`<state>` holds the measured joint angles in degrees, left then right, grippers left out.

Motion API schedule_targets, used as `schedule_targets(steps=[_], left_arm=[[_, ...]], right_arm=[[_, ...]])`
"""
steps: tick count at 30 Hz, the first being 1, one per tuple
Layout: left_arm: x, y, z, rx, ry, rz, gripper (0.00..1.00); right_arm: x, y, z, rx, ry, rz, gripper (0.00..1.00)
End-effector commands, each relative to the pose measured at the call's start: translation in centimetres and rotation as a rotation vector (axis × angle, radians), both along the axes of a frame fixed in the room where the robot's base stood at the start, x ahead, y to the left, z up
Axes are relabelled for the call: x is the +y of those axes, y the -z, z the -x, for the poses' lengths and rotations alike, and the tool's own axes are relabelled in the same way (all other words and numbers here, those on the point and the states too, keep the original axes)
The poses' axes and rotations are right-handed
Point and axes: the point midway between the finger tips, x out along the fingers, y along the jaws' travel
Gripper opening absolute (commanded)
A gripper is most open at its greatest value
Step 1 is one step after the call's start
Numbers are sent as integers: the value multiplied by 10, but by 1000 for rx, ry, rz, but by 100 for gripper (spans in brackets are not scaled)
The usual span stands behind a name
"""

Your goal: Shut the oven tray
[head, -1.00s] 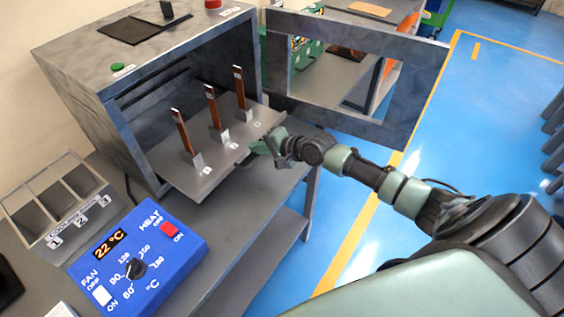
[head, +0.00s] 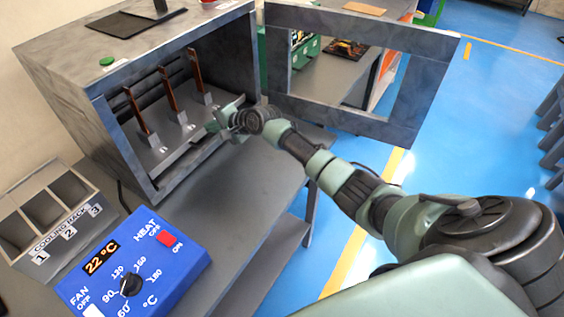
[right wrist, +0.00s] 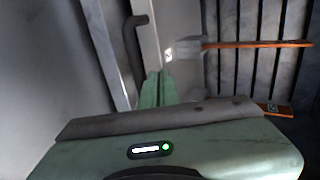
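The oven tray (head: 172,155) is grey and sits mostly inside the grey oven (head: 75,95), its front edge near the opening. Several upright copper bars (head: 171,90) stand on it in small holders. My right gripper (head: 222,117) is at the right end of the tray's front edge. In the right wrist view its green fingertips (right wrist: 158,88) are together, with their tips against or very near the pale tray edge (right wrist: 150,45); contact is hard to tell. A dark curved handle (right wrist: 135,45) is beside them. My left gripper is out of view.
The oven door (head: 350,125) stands wide open to the right, behind my right arm. A blue control box (head: 135,270) reading 22 °C and a cooling rack (head: 55,215) are on the grey bench (head: 235,200) in front. The bench before the oven is clear.

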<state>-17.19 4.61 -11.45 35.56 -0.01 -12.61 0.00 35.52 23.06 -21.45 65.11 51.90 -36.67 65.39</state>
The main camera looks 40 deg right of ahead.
Motion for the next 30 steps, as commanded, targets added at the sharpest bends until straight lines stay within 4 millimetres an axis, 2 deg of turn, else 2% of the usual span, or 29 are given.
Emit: schedule_targets(steps=[9,23,30], left_arm=[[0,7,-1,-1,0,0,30],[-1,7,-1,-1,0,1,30],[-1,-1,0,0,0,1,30]], right_arm=[[5,1,-12,1,1,1,0],[6,-3,-15,-8,2,-2,0],[6,-11,-15,-9,1,-3,0]])
